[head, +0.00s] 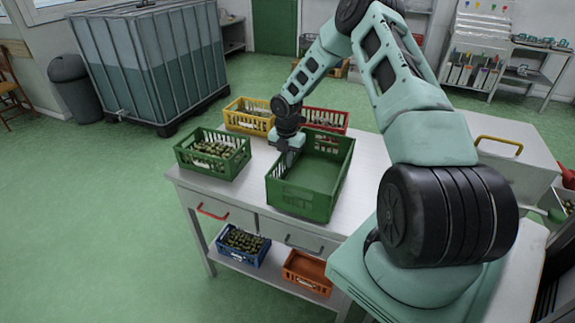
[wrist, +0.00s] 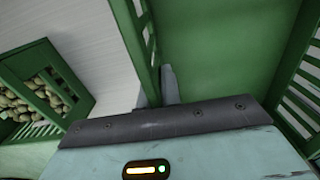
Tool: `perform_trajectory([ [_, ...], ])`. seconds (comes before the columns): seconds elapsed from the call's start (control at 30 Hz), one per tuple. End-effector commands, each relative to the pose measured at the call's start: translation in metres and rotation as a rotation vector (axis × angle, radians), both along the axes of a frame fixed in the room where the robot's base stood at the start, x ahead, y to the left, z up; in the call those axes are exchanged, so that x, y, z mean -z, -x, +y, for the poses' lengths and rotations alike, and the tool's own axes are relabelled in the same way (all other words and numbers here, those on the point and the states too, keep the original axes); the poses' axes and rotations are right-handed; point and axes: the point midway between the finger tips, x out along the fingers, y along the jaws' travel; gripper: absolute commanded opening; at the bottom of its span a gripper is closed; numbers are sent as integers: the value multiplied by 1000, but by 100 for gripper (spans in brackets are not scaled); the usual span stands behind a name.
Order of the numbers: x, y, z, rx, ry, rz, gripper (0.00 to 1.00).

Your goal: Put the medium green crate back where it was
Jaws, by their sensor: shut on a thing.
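The medium green crate (head: 303,203), taken as the larger, empty one, is at the middle of the white worktable (head: 240,187). It looks level; I cannot tell whether its base touches the tabletop. My gripper (head: 288,144) points down at its left wall and is shut on that wall. In the wrist view, one finger of my gripper (wrist: 157,92) shows on each side of the wall, and the bare green floor of the crate (wrist: 225,50) fills the right. A smaller green crate (head: 208,171) full of olives stands to the left, apart from it.
A yellow crate (head: 248,125) and a red crate (head: 325,124) stand behind on the table. A blue crate (head: 241,254) with olives and an orange crate (head: 306,273) are on the lower shelf. A grey box (head: 515,150) stands at the right. Bare tabletop shows between the green crates.

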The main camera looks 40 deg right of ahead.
Motion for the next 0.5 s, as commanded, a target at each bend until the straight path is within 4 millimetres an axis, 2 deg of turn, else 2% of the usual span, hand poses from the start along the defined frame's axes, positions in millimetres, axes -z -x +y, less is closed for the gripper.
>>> perform_trajectory([
  [0.1, 17, 0, 1, -2, -2, 3, 0],
  [0.2, 25, 0, 0, 0, 0, 2, 0],
  [0.5, 28, 0, 0, 0, -1, 1, 0],
])
